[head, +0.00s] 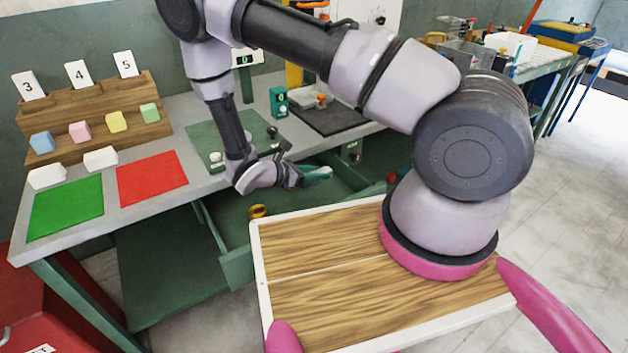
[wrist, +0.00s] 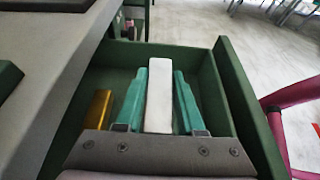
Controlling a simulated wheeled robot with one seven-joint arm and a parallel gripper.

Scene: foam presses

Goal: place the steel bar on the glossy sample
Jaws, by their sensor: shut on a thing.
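My gripper (wrist: 160,97) has teal fingers shut on a long pale bar, which I take for the steel bar (wrist: 159,95). In the wrist view the bar points straight away from me over an open green drawer. In the head view my gripper (head: 318,173) is over that drawer, and the bar cannot be made out. Foam-like samples stand on a wooden rack: blue (head: 42,142), pink (head: 80,131), yellow (head: 116,122) and green (head: 150,113). Two white blocks (head: 47,177) (head: 100,158) lie in front. I cannot tell which sample is glossy.
Green (head: 65,207) and red (head: 152,178) mats lie on the bench's left part. A green plate with small knobs (head: 215,158) and a dark mat (head: 345,120) are farther right.

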